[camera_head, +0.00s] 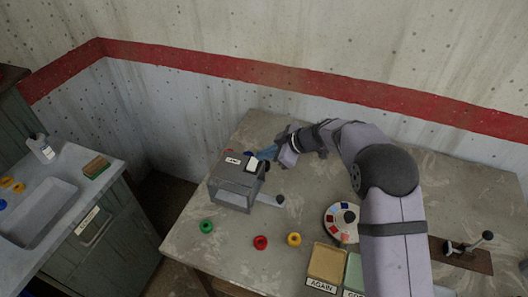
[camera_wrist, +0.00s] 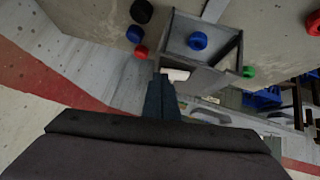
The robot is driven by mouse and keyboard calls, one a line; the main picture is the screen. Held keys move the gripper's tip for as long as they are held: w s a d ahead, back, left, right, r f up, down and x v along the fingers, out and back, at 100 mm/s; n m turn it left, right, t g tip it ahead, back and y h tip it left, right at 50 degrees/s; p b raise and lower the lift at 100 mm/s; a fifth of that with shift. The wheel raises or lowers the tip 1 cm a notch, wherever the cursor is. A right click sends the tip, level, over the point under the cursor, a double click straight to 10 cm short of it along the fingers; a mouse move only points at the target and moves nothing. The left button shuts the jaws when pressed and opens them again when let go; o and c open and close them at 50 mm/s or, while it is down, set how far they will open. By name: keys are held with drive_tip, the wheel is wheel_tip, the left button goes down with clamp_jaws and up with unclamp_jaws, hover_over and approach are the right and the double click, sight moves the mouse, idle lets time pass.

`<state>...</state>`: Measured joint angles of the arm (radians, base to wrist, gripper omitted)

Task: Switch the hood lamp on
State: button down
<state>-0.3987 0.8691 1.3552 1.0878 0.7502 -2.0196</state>
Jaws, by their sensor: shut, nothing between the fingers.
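The grey hood (camera_head: 233,188) stands on the table, with a small label that seems to read LAMP on its top. A white switch (camera_head: 252,161) sits at the hood's top back right corner; it also shows in the wrist view (camera_wrist: 178,74). My gripper (camera_head: 262,154) is shut and empty, its blue fingers coming from behind and right, with the tips close by the switch. In the wrist view my fingers (camera_wrist: 160,84) end just left of the switch and partly cover that area. I cannot tell whether they touch it, nor whether the lamp is lit.
An arm with a dark knob (camera_head: 280,200) sticks out right of the hood. Green (camera_head: 206,226), red (camera_head: 260,242) and yellow (camera_head: 293,239) rings lie in front. A coloured dial (camera_head: 341,222) and labelled trays (camera_head: 326,262) stand right. A blue ring (camera_wrist: 197,41) shows within the hood.

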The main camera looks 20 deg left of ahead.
drive_tip(key=shift+f, duration=0.15)
drive_tip(key=shift+w+f+g+b, duration=0.25)
drive_tip(key=shift+g+b, duration=0.35)
drive_tip(key=shift+b, duration=0.5)
drive_tip(key=shift+s+a+b, duration=0.1)
drive_tip(key=shift+s+b, duration=0.15)
drive_tip(key=shift+b, duration=0.1)
drive_tip(key=shift+s+r+b, duration=0.25)
drive_tip(key=shift+s+b, duration=0.25)
drive_tip(key=shift+b, duration=0.05)
drive_tip(key=shift+r, duration=0.15)
